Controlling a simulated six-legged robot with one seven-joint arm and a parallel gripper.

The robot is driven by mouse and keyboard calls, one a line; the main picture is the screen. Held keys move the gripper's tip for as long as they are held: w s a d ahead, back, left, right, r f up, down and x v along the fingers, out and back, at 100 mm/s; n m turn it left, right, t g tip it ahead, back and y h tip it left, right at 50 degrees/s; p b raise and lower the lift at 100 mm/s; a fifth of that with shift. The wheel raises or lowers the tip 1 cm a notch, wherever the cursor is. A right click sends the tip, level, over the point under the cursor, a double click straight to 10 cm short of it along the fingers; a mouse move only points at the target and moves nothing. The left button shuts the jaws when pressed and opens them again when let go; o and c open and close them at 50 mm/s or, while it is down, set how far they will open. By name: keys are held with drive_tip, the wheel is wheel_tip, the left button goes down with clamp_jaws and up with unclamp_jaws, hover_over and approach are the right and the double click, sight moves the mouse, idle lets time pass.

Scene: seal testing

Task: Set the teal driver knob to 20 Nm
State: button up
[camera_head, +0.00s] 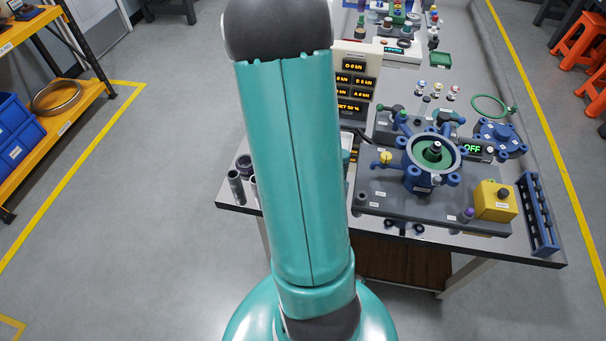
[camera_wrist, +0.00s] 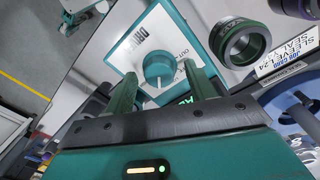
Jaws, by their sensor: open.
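The teal driver knob (camera_wrist: 157,66) sits on a white panel (camera_wrist: 125,52) lettered as the driver, with a teal rim around it. My gripper (camera_wrist: 160,72) is open. Its two green fingers point at the panel, with one fingertip on each side of the knob in the wrist view. I cannot tell whether the fingers touch the knob or how deep they reach. The knob's scale and its present setting are not readable. In the head view my teal arm covers my gripper and the knob.
A dark ring with a green lining (camera_wrist: 246,43) and a job card (camera_wrist: 290,52) lie right of the panel. The workbench (camera_head: 470,243) carries a blue fixture (camera_head: 430,160), a yellow box (camera_head: 494,200) and a stack of readouts (camera_head: 354,85). Floor left of the bench is clear.

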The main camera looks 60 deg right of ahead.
drive_tip(key=shift+r, duration=0.1)
wheel_tip(320, 180, up, 14)
drive_tip(key=shift+w+f, duration=0.2)
drive_tip(key=shift+w, duration=0.1)
